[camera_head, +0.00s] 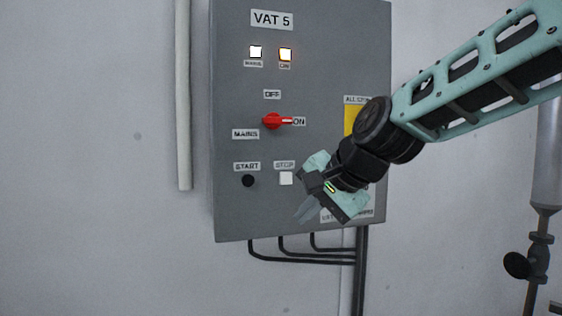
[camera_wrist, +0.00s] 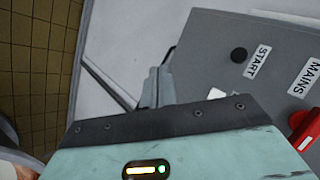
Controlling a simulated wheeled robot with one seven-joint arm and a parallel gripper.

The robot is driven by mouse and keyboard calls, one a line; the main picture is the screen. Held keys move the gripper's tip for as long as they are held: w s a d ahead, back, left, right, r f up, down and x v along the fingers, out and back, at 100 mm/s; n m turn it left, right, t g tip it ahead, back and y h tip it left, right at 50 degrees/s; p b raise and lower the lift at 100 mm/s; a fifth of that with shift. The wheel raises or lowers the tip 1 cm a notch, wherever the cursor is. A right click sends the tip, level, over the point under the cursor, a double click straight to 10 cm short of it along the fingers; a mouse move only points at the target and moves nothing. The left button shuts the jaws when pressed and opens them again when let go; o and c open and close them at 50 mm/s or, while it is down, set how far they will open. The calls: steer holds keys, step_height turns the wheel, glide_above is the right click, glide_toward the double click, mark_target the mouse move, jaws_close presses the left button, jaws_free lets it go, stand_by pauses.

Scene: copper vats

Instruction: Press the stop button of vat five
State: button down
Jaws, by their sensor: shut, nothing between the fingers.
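The grey control box labelled VAT 5 (camera_head: 230,140) hangs on the wall. The stop button also shows in the wrist view (camera_wrist: 216,94), partly hidden by my gripper's body. My gripper (camera_head: 304,214) is shut and empty, in front of the box, below and right of the stop button. Its fingers also show in the wrist view (camera_wrist: 157,86). I cannot tell the gap between the fingertips and the box face.
A red switch (camera_head: 273,121) points to ON, above the buttons; it also shows in the wrist view (camera_wrist: 303,130). Two lamps (camera_head: 285,54) are lit. A yellow plate (camera_head: 350,119) is partly behind my arm. Black conduits (camera_head: 300,252) run below the box. A pipe with a valve (camera_head: 538,258) stands right.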

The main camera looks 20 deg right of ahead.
steer(key=shift+m+t, duration=0.5)
steer(key=shift+m, duration=0.3)
steer(key=r, duration=0.1)
steer(key=w+d+r, duration=0.1)
steer(key=r, duration=0.1)
steer(key=w+r+p, duration=0.1)
steer(key=shift+w+d+r, duration=0.15)
steer(key=shift+w+d, duration=0.1)
steer(key=shift+d, duration=0.1)
steer(key=p, duration=0.3)
glide_toward(285, 184)
steer(key=shift+w+a+f, duration=0.35)
steer(key=shift+w+f, duration=0.1)
steer(key=shift+f, duration=0.25)
steer(key=shift+w+a+f, duration=0.35)
steer(key=shift+w+f, duration=0.1)
steer(key=shift+f, duration=0.3)
steer(key=shift+w+a+f, duration=0.35)
steer(key=shift+w+f, duration=0.1)
steer(key=shift+f, duration=0.25)
steer(key=shift+w, duration=0.1)
steer(key=shift+w+p, duration=0.3)
steer(key=shift+p, duration=0.05)
steer(key=shift+w, duration=0.5)
steer(key=shift+s, duration=0.9)
